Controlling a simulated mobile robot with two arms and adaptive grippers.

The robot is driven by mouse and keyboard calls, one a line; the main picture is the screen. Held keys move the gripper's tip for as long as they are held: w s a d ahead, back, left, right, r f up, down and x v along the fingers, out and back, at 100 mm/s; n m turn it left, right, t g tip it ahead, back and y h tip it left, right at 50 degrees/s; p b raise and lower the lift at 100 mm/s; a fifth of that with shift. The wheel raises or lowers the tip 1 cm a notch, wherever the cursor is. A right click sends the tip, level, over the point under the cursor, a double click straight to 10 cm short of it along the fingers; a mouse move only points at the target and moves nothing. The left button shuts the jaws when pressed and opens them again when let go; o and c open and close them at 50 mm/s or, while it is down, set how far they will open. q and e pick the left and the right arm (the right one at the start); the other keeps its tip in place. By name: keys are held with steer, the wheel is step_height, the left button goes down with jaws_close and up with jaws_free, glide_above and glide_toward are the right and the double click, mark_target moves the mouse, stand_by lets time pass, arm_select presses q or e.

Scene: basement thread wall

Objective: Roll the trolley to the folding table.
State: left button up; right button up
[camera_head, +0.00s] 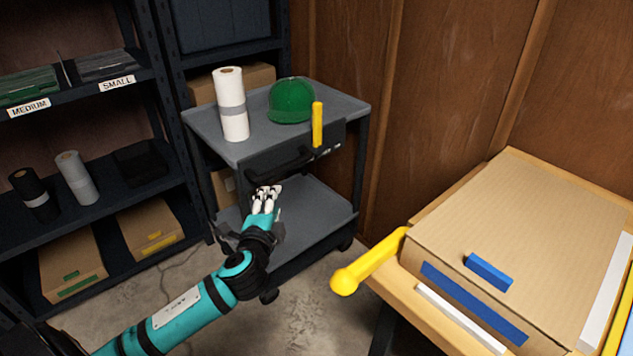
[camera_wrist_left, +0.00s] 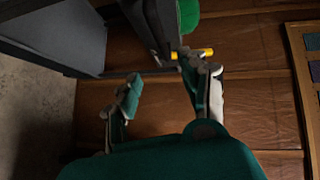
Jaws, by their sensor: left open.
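The grey two-shelf trolley (camera_head: 268,139) stands in the middle of the head view, between the shelving and the wooden wall. A black handle (camera_head: 280,165) runs along its near side. My left gripper (camera_head: 266,191) is open just below and in front of this handle; I cannot tell whether it touches. In the left wrist view, the fingers of my left gripper (camera_wrist_left: 160,85) are spread apart, with part of the trolley (camera_wrist_left: 72,38) at upper left. A wood-edged table (camera_head: 412,308) is at lower right; I cannot tell whether it folds. My right gripper is not in view.
The trolley carries a white roll (camera_head: 232,105), a green cap (camera_head: 292,101) and a yellow upright piece (camera_head: 317,125). Dark shelving (camera_head: 95,190) stands at left. A cardboard box (camera_head: 520,240) and a yellow bar (camera_head: 368,264) are at the table. Concrete floor (camera_head: 305,312) is clear between.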

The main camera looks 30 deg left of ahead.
mark_target(285, 170)
arm_select(q)
steer(key=b+x, duration=0.2)
steer(key=x, duration=1.4)
steer(key=shift+w+r, duration=0.1)
steer(key=shift+r, duration=0.1)
steer(key=shift+w+a+b, duration=0.3)
steer(key=shift+w+b, duration=0.05)
steer(key=shift+w, duration=0.2)
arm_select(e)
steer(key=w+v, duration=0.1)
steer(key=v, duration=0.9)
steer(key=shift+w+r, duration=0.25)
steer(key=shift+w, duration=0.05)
arm_select(q)
steer(key=shift+c, duration=0.4)
steer(key=shift+f, duration=0.1)
jaws_close()
